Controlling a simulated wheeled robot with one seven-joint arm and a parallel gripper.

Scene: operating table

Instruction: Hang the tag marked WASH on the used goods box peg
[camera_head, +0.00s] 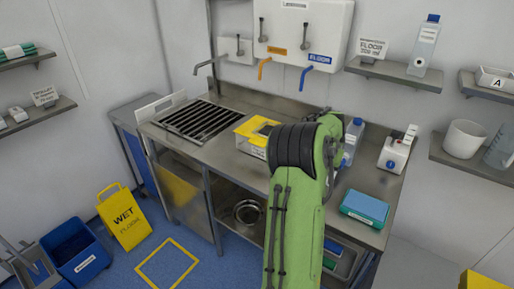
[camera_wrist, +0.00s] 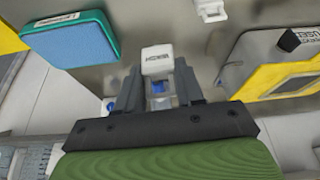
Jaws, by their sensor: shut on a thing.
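My gripper (camera_wrist: 158,82) is shut on a small white tag (camera_wrist: 157,58) in the wrist view. The tag sticks out beyond the fingertips, and its dark lettering appears upside down, seemingly WASH. The used goods box (camera_wrist: 284,78), grey and yellow with partly cut-off lettering, is at the right of the wrist view, apart from the tag. A dark peg-like piece (camera_wrist: 289,40) shows on it. My arm hides the gripper and tag there.
A teal and blue box (camera_head: 365,207) lies near the counter's right front; it also shows in the wrist view (camera_wrist: 68,43). A clear bottle (camera_head: 353,138) and a white device (camera_head: 396,152) stand right of my arm.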

